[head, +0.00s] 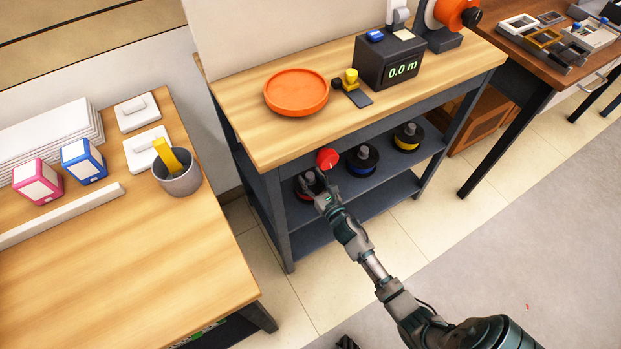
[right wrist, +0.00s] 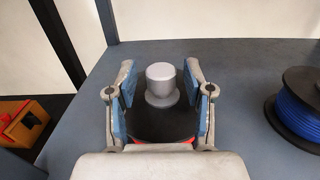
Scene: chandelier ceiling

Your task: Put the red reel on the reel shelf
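The red reel, with black flanges, a red edge and a grey knob on top, stands upright on the reel shelf under the workbench. In the right wrist view the reel (right wrist: 161,122) sits between my fingers, its red edge just showing below. My right gripper (right wrist: 159,80) is open, with blue-padded fingers on either side of the knob and visible gaps to it. In the head view the right gripper (head: 315,184) partly hides the reel (head: 301,189). The reel shelf (head: 386,166) also holds a blue reel (head: 362,160) and a yellow reel (head: 408,137). My left gripper is not seen.
A red round thing (head: 327,158) shows just behind my right gripper. The blue reel (right wrist: 301,105) stands to the right. On the bench top are an orange dish (head: 296,92) and a meter reading 0.0 m (head: 389,61). A lower shelf (head: 350,210) looks empty.

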